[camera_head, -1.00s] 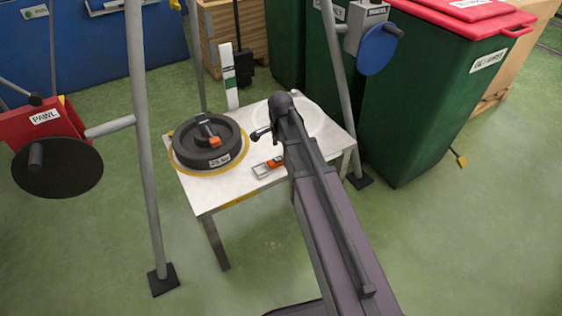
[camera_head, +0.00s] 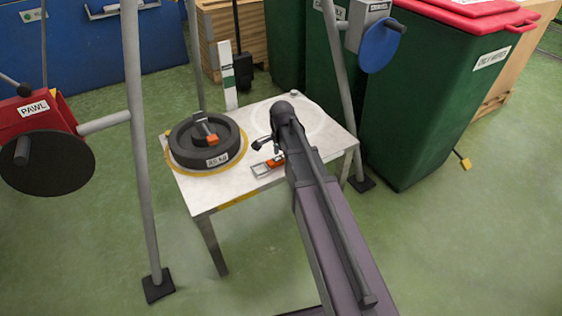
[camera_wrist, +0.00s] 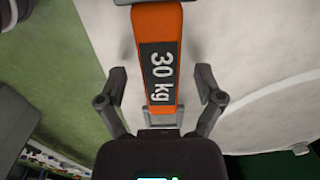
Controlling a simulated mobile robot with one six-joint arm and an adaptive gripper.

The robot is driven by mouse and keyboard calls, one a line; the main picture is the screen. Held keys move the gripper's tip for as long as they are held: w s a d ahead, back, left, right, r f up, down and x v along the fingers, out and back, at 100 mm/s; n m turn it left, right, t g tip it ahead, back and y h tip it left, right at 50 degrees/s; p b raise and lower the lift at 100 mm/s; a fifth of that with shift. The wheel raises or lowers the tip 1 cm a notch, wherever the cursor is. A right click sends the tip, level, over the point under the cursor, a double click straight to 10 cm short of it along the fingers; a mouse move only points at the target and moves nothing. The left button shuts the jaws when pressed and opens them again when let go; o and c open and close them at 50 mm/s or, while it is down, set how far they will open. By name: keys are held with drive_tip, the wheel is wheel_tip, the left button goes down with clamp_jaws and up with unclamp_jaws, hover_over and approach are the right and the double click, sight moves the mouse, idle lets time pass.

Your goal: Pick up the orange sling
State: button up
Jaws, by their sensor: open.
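The orange sling (camera_head: 275,162) lies on the white table, right of the dark weight, with a pale metal loop at its left end. In the wrist view the sling (camera_wrist: 161,25) is an orange strip with a black "30 kg" label, running between the fingers. My gripper (camera_wrist: 160,78) is open, with one finger on each side of the strip and a gap on both sides. In the head view my gripper (camera_head: 265,144) is just above the sling, and my arm hides part of the sling's right end.
A round dark weight (camera_head: 185,150) with an orange-tipped handle sits in a yellow ring on the white table (camera_head: 205,192). Grey frame legs (camera_head: 142,190) stand left and behind. Green bins (camera_head: 425,110) stand right. The floor in front is clear.

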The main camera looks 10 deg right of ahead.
sight(282, 158)
idle(0.3)
clamp_jaws()
drive_tip(key=shift+r, duration=0.15)
idle(0.3)
wheel_tip(282, 158, up, 4)
drive_tip(key=p, duration=0.4)
drive_tip(key=s+p, duration=0.1)
drive_tip(key=s, duration=1.5)
drive_tip(key=shift+d+r, duration=0.35)
